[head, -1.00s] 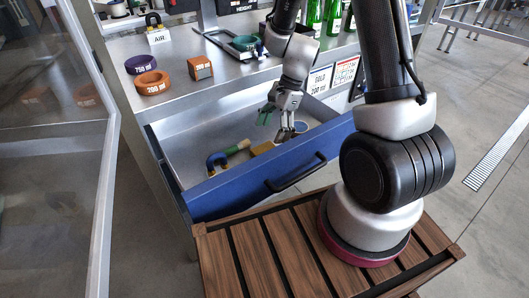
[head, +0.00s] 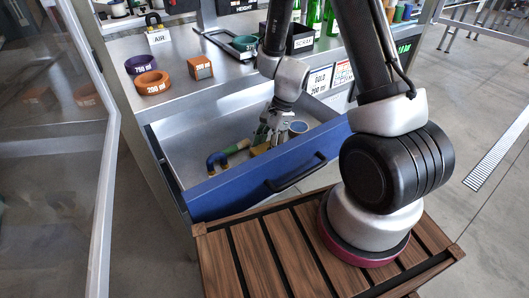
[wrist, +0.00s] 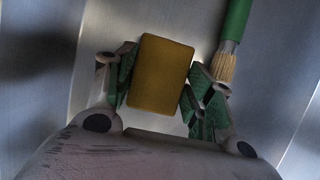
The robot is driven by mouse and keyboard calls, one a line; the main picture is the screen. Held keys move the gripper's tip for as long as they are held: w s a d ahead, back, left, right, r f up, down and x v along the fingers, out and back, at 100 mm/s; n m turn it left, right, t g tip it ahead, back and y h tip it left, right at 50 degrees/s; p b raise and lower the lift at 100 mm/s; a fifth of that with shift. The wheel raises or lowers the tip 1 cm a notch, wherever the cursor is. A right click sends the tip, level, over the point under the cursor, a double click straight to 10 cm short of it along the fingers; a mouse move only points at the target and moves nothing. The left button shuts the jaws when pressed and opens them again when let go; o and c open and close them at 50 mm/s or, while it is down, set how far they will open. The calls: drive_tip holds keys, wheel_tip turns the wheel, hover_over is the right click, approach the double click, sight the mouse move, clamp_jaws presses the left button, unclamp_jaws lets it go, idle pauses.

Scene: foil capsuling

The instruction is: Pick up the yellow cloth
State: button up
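The yellow cloth (wrist: 160,75) is a flat, block-like yellow piece lying in the open drawer. In the head view, a strip of the cloth (head: 260,149) shows beneath my gripper (head: 269,139), which largely covers it. In the wrist view, my gripper (wrist: 159,95) is open, with one green-padded finger on each side of the cloth's lower part. The fingers are very close to its edges; I cannot tell whether they touch it.
The blue-fronted drawer (head: 235,188) stands open, its walls around my gripper. A green-handled brush (wrist: 230,45) lies close to the right finger. A blue curved tool (head: 216,160) and a round container (head: 298,128) are also in the drawer. The counter (head: 190,105) is above.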

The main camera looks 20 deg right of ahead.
sight(266, 148)
wheel_tip(266, 148, up, 10)
idle(0.7)
